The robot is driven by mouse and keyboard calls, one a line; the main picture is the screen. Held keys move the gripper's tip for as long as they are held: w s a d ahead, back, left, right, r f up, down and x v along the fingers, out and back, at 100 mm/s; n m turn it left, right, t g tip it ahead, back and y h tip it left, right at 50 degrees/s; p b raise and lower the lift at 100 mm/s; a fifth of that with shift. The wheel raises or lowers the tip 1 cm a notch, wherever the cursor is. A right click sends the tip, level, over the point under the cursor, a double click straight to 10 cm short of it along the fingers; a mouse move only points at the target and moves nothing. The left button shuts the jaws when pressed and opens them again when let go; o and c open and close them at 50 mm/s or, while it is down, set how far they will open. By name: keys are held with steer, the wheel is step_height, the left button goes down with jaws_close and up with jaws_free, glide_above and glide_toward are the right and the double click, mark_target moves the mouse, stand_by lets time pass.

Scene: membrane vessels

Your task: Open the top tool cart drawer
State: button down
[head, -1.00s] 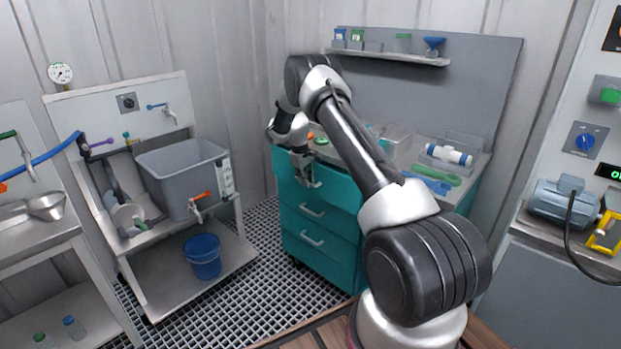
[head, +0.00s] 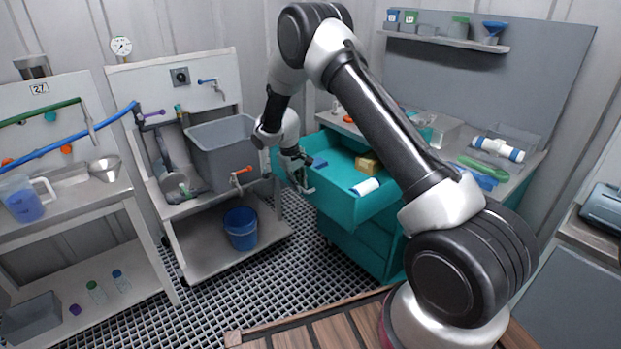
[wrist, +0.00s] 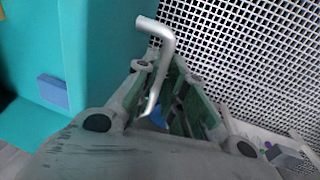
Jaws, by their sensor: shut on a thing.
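The teal tool cart (head: 352,248) stands right of centre in the head view. Its top drawer (head: 372,207) is pulled well out, and its inside shows. In it lie a blue block (head: 320,163), a tan block (head: 367,164) and a white cylinder with a blue end (head: 366,187). My gripper (head: 303,181) is at the drawer's front, shut on the handle. In the wrist view the metal bar handle (wrist: 163,62) passes between the fingers of my gripper (wrist: 172,95). My arm hides part of the drawer's right side and the cart top.
A sink stand (head: 190,215) with a grey tub (head: 226,150) and a blue bucket (head: 241,228) stands left of the open drawer. Grating floor (head: 270,275) lies free in front. A wooden platform edge (head: 290,325) is nearest. Tools lie on the cart's worktop.

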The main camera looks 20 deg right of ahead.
steer(key=shift+s+a, duration=0.2)
steer(key=shift+a, duration=0.4)
steer(key=shift+s+a, duration=0.2)
steer(key=shift+a, duration=0.35)
steer(key=c, duration=1.5)
jaws_free()
steer(key=r, duration=0.4)
steer(key=a+r, duration=0.1)
steer(key=r, duration=0.3)
steer(key=a+r, duration=0.1)
steer(key=r, duration=0.2)
steer(key=shift+s+a+r, duration=0.1)
steer(key=shift+s+r, duration=0.3)
